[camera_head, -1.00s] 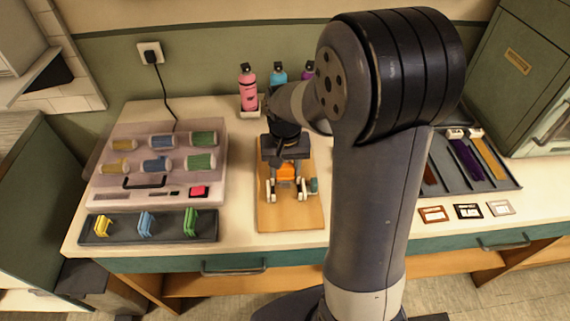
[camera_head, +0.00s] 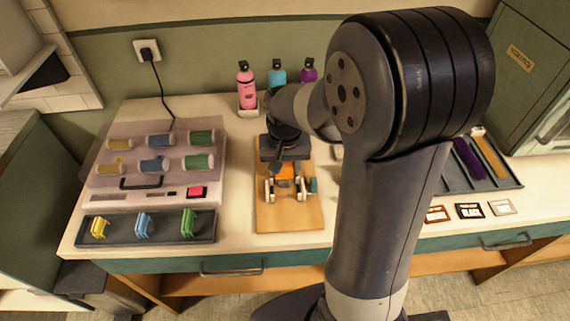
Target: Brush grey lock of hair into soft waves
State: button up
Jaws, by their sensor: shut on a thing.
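My gripper (camera_head: 285,189) points down over the wooden board (camera_head: 290,219) in the middle of the counter. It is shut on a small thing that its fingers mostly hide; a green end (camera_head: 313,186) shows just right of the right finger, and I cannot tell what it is. An orange patch (camera_head: 286,171) shows between the fingers. A dark tray (camera_head: 453,178) at the right holds a purple lock (camera_head: 467,158) and a blond lock (camera_head: 490,156). I cannot make out a grey lock or a brush; my arm hides part of the tray and counter.
A case of rollers (camera_head: 128,192) and a tray of coloured clips (camera_head: 163,230) stand at the left. Pink (camera_head: 246,90), blue (camera_head: 278,75) and purple (camera_head: 308,73) bottles stand behind my gripper. Framed cards (camera_head: 470,211) lie at the right front.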

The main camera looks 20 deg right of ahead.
jog(key=shift+s+a+f+g, duration=0.15)
jog(key=shift+s+f+g, duration=0.15)
jog(key=shift+s, duration=0.45)
jog(key=shift+s+a+f+g, duration=0.1)
jog(key=shift+s+f+g, duration=0.2)
jog(key=shift+s, duration=0.4)
jog(key=shift+s+a, duration=0.15)
jog(key=shift+s, duration=0.3)
jog(key=shift+s+a+r, duration=0.1)
jog(key=shift+s+a, duration=0.05)
jog(key=shift+s, duration=0.35)
jog(key=shift+s+a+r, duration=0.1)
jog(key=shift+s+a, duration=0.05)
jog(key=shift+s, duration=0.35)
jog(key=shift+c, duration=1.2)
jog(key=shift+w+f, duration=0.1)
jog(key=shift+w+d+r+p, duration=0.1)
jog(key=shift+r+p, duration=0.2)
jog(key=shift+r, duration=0.15)
notch_tip(320, 180, up, 4)
jog(key=p, duration=0.3)
jog(key=shift+f, duration=0.15)
